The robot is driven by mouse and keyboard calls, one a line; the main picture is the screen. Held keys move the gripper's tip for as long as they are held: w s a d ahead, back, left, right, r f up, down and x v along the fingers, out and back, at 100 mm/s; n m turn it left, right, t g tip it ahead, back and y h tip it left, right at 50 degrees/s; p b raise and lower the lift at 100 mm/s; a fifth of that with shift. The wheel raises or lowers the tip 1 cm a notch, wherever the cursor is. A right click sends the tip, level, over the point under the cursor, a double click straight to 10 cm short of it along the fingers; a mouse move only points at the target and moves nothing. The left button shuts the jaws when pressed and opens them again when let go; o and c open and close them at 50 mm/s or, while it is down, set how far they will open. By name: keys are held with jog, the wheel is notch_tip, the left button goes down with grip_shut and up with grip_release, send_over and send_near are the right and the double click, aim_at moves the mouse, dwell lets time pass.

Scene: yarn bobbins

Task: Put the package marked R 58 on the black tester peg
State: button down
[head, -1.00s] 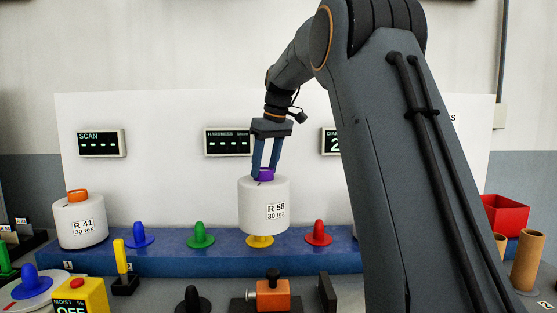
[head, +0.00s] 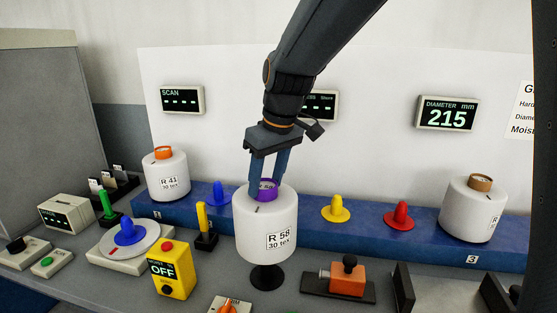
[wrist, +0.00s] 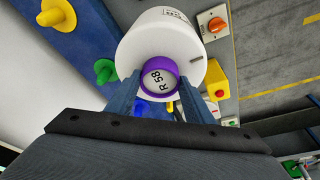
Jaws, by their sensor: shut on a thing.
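The package marked R 58 (head: 266,232) is a white yarn bobbin with a purple tube (head: 265,187). My gripper (head: 266,180) is shut on the top of that tube and holds the package upright. The black tester peg (head: 267,278) shows directly below the package in the head view. The package hides the upper part of the peg, and I cannot tell whether the package touches it. In the wrist view, the fingers (wrist: 159,98) grip both sides of the purple tube, and the package (wrist: 180,38) hides what lies beneath.
A yellow MOIST box (head: 171,270) stands left of the package, an orange device (head: 347,279) right. Behind is the blue rail (head: 370,230) with a yellow peg (head: 336,210), a red peg (head: 399,216), package R 41 (head: 168,176) and a brown-tubed package (head: 471,212).

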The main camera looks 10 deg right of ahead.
jog(key=shift+s+a, duration=0.1)
jog(key=shift+r, duration=0.1)
dwell(0.4)
jog(key=shift+f+b, duration=0.55)
jog(key=shift+f, duration=1.15)
